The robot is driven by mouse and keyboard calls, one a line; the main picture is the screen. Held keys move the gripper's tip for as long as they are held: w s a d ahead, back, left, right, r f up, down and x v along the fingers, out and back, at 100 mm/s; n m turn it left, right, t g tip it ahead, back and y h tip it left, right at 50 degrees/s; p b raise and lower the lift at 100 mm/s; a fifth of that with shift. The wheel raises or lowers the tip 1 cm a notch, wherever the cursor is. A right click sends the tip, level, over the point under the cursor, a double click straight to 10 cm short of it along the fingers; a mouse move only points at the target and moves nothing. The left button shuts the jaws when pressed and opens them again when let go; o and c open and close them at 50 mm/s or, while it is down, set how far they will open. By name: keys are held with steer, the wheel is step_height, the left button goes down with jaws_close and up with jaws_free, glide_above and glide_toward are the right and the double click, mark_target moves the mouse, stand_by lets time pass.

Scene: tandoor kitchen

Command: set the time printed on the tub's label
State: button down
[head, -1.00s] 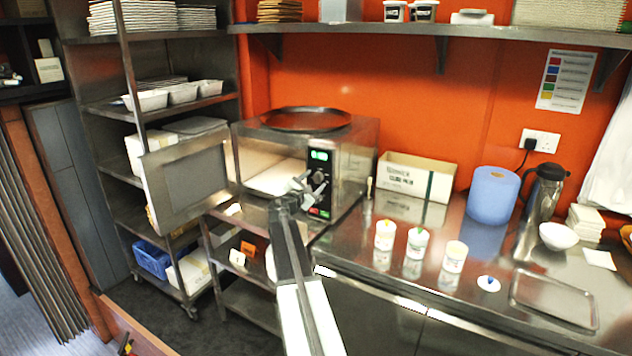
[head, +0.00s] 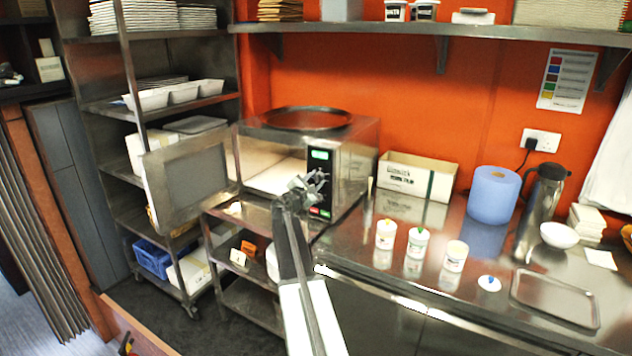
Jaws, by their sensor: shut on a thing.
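My gripper (head: 315,182) is at the control panel of the steel microwave (head: 357,158), shut on what looks like its dial; the jaws hide most of the dial. A green display (head: 319,155) is lit above the gripper; its digits are too small to read. The microwave door (head: 186,183) hangs wide open to the left. Three small white tubs stand on the counter: one with a yellow-orange knob on top (head: 385,236), one with a green knob (head: 417,244), and one without a lid (head: 454,257). Their label print is too small to read.
A round white lid (head: 489,283) lies right of the tubs, near a steel tray (head: 554,299). A cardboard box (head: 441,184), a blue roll (head: 493,196) and a dark-topped jug (head: 541,205) stand behind. A round dark pan (head: 306,118) sits on the microwave.

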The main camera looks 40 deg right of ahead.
steer(key=m, duration=0.4)
steer(key=shift+f+b, duration=0.1)
steer(key=shift+b, duration=0.3)
steer(key=m, duration=0.5)
steer(key=shift+f+h+b, duration=0.1)
steer(key=shift+h+b, duration=0.3)
steer(key=m+g, duration=0.1)
steer(key=m, duration=0.3)
steer(key=shift+m, duration=0.4)
steer(key=shift+m+b, duration=0.3)
steer(key=shift+m, duration=1.4)
steer(key=shift+f+m, duration=0.1)
steer(key=shift+m, duration=0.2)
steer(key=c, duration=0.9)
jaws_free()
steer(key=shift+c, duration=0.2)
steer(key=shift+h, duration=0.3)
